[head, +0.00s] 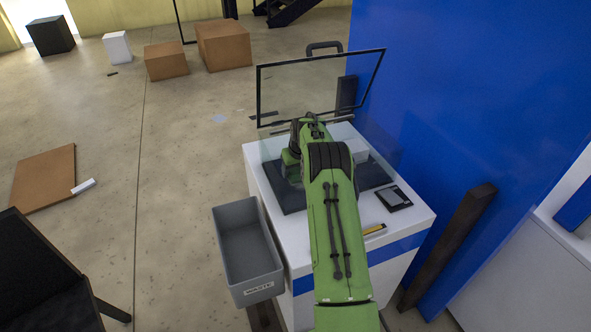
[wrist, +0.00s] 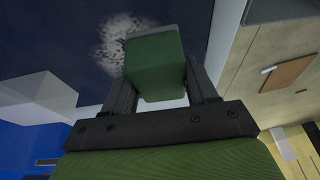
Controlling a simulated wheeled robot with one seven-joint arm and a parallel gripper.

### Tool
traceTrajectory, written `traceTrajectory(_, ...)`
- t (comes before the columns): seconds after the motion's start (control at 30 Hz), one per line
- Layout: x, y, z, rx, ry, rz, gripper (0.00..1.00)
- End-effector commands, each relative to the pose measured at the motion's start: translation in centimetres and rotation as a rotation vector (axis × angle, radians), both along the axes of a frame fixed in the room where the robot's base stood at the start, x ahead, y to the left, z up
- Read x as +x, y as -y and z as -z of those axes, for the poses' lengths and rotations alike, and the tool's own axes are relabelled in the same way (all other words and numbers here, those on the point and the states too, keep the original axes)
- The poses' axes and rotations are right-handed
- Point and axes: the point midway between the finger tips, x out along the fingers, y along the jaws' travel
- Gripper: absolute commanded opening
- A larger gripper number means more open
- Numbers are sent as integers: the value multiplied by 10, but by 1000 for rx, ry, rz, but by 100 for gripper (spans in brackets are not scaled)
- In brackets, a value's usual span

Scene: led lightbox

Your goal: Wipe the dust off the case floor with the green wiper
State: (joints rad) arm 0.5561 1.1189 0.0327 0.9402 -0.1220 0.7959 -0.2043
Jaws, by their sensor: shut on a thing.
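The green wiper (wrist: 153,66) sits between the two fingers of my gripper (wrist: 157,72), which is shut on it, in the wrist view. A pale, speckled dust patch (wrist: 112,38) lies on the dark case floor (wrist: 60,32), beside and partly behind the wiper. I cannot tell whether the wiper touches the floor. In the head view the dark case floor (head: 292,201) shows around my green arm on the white stand (head: 263,180).
The clear, black-framed lid (head: 318,90) stands raised at the back. A white block (head: 358,150) is at the case's right side. A dark square item (head: 394,198) and a yellow tool (head: 375,230) lie on the stand. A grey waste bin (head: 247,243) is at left; a blue wall (head: 450,110) at right.

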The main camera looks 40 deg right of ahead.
Motion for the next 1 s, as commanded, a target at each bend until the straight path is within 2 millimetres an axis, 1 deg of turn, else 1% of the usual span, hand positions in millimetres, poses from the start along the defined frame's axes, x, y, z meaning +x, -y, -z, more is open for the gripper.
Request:
traceTrajectory(0.03, 18, 17, -18, -49, 97, 16, 33)
traceTrajectory(0.1, 17, 20, -17, -50, 95, 15, 24)
traceTrajectory(0.17, 15, 23, -15, -48, 90, 16, 24)
traceTrajectory(0.3, 10, 38, -14, -50, 86, 19, 24)
traceTrajectory(0.5, 4, 56, -12, -48, 82, 17, 24)
traceTrajectory(0.67, 2, 62, -11, -48, 81, 17, 24)
traceTrajectory(0.9, -4, 86, -13, -49, 80, 20, 24)
traceTrajectory(1.0, -7, 94, -13, -49, 79, 19, 24)
